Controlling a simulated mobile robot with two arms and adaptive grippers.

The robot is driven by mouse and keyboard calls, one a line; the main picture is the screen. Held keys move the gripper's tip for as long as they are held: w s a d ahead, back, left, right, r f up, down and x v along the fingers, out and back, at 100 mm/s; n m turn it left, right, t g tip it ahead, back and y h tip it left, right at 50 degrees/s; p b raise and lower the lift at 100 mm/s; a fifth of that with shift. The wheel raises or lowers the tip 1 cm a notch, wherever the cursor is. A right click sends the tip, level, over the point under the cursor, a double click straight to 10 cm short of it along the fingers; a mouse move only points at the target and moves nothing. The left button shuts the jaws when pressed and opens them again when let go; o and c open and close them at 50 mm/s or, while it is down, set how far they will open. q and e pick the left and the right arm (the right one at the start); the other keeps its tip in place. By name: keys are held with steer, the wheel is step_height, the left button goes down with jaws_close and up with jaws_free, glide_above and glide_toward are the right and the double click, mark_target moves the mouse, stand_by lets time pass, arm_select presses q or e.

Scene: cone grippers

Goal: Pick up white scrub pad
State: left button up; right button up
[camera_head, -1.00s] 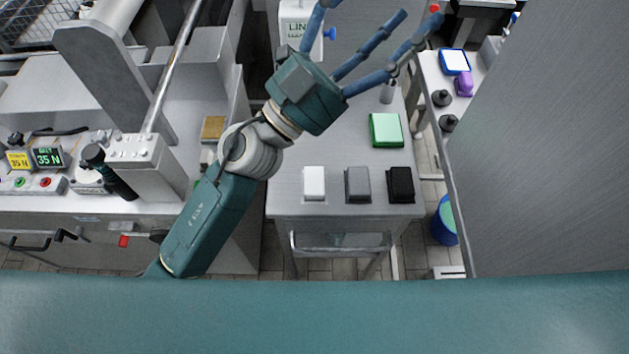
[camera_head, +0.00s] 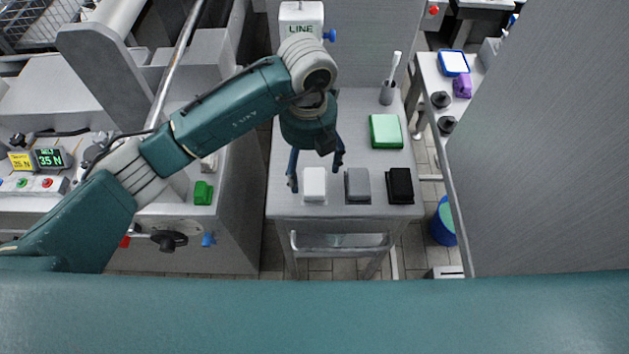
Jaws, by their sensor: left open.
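The white scrub pad (camera_head: 314,185) lies on the grey table (camera_head: 300,212) near its front edge, at the left end of a row of three pads. My left gripper (camera_head: 315,178) points down over it, with its dark blue fingers spread open. One finger is at the pad's left side and another is behind it to the right. I cannot tell whether any finger touches the pad. My right gripper is not in view.
A grey pad (camera_head: 358,186) and a black pad (camera_head: 400,186) lie close to the right of the white one. A green pad (camera_head: 386,131) and a cup with a brush (camera_head: 387,93) are farther back.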

mark_target(310, 181)
arm_select(q)
step_height(310, 181, down, 2)
steer(key=shift+f, duration=0.1)
steer(key=shift+f+p, duration=0.55)
steer(key=f, duration=0.2)
steer(key=f+p, duration=0.1)
steer(key=shift+w+f, duration=0.2)
steer(key=shift+f, duration=0.55)
steer(key=shift+c, duration=0.3)
steer(key=c, duration=0.9)
